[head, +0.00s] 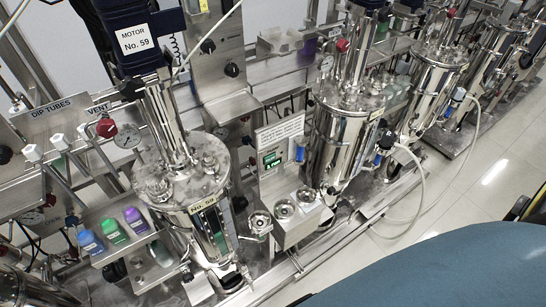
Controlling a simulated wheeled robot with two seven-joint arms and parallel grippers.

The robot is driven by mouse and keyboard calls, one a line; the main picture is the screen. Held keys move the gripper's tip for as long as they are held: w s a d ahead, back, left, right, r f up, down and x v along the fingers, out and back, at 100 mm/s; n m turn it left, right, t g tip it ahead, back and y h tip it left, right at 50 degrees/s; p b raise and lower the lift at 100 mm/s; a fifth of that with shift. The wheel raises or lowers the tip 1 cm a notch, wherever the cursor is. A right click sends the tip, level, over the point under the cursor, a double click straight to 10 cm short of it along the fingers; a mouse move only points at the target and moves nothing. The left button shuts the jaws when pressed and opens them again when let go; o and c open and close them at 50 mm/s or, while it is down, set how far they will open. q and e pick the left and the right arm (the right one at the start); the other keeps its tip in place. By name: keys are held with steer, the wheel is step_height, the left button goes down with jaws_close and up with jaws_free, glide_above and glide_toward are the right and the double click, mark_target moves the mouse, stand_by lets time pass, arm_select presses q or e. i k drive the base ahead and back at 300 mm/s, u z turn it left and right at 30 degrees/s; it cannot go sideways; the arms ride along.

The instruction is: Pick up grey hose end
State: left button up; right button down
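A pale grey hose (424,188) hangs in a loop at the right, beside the steel vessels and over the tiled floor. Another blue fitting (457,97) sits near the hose on the vessel behind, where the hose's upper part comes down. I cannot tell whether either end is loose or connected. Neither of my grippers is in view.
The nearest steel vessel (208,190), labelled No. 59, stands left of centre under a motor (135,38). Blue, green and purple capped bottles (115,230) sit on a shelf at its left. A steel rail (322,252) edges the skid. Tiled floor (482,192) is open at the right.

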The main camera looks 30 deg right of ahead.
mark_target(460, 93)
steer(key=z, duration=2.3)
